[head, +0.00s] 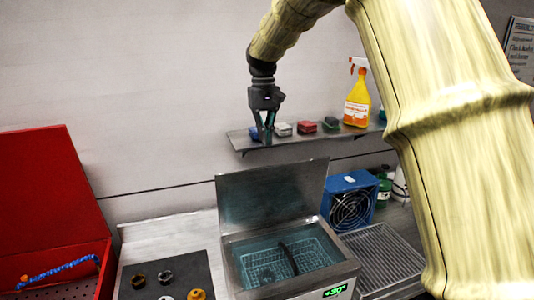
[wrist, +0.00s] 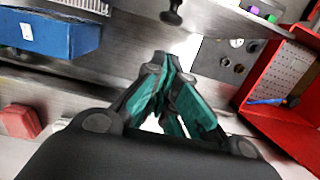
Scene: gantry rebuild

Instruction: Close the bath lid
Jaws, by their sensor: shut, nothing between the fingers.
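The bath (head: 232,268) is a steel tank on the bench in the head view, with a wire basket (head: 312,256) and a dark long item inside and a green display on its front. Its flat steel lid (head: 270,195) stands open, tilted up at the tank's back edge. My gripper (head: 267,141) points down above the lid, in front of the wall shelf, apart from the lid in the picture. Its teal fingers also show in the wrist view (wrist: 172,70), closed together with nothing between them. I cannot clearly make out the lid in the wrist view.
The shelf (head: 245,143) holds small blocks and a yellow spray bottle (head: 357,98). A blue fan box (head: 350,200) and wire rack (head: 385,255) stand right of the bath. An open red case (head: 45,190) and dark mat with rings (head: 190,270) are left.

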